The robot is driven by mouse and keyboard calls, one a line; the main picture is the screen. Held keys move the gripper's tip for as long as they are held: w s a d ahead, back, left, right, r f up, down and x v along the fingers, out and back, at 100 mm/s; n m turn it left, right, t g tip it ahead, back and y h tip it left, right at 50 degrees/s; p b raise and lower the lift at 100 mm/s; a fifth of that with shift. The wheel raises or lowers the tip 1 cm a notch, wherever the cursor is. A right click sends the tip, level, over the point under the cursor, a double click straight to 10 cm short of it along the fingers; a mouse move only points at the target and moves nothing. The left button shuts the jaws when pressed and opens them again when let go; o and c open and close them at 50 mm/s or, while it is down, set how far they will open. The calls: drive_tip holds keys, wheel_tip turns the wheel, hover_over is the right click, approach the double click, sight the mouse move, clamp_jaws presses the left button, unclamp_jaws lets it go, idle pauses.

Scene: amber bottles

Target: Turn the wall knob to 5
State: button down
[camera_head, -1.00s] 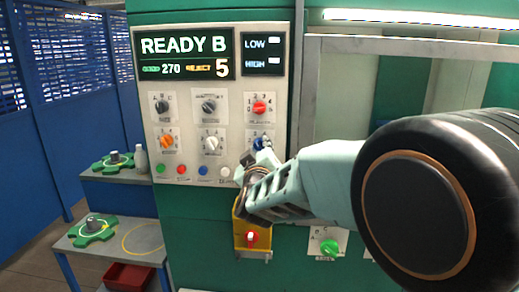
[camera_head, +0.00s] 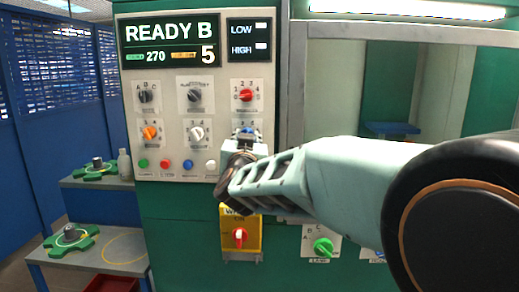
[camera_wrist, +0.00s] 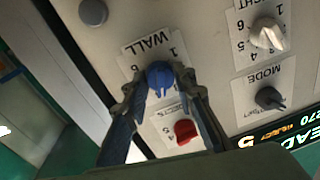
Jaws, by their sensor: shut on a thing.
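The wall knob (camera_wrist: 160,75) is blue and sits on a white plate (camera_wrist: 152,47) lettered WALL in the wrist view. My gripper (camera_wrist: 158,82) has one finger on each side of the knob, closed on it. In the head view my gripper (camera_head: 243,148) is at the panel's lower right, and only the top of the blue knob (camera_head: 248,131) shows above it. The knob's ridge points toward the bottom of the wrist picture. Some dial numbers are hidden by the fingers, so I cannot tell its setting.
A red knob (camera_head: 245,96) is just above, and a white knob (camera_head: 196,133) is to the left. A row of small buttons (camera_head: 188,164) runs below. A yellow box with a red switch (camera_head: 240,237) is under my gripper. The display (camera_head: 170,43) reads READY B, 270, REJECT 5.

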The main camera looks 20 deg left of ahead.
drive_tip(key=m+b, duration=0.3)
drive_tip(key=m, duration=0.2)
drive_tip(key=m+h+b, duration=0.1)
drive_tip(key=m+b, duration=0.2)
drive_tip(key=m, duration=0.3)
drive_tip(key=shift+a+t, duration=0.1)
drive_tip(key=shift+t, duration=0.2)
drive_tip(key=shift+m, duration=0.5)
drive_tip(key=c, duration=1.6)
unclamp_jaws()
drive_tip(key=shift+s, duration=0.1)
drive_tip(key=v, duration=0.7)
drive_tip(key=shift+s, duration=0.15)
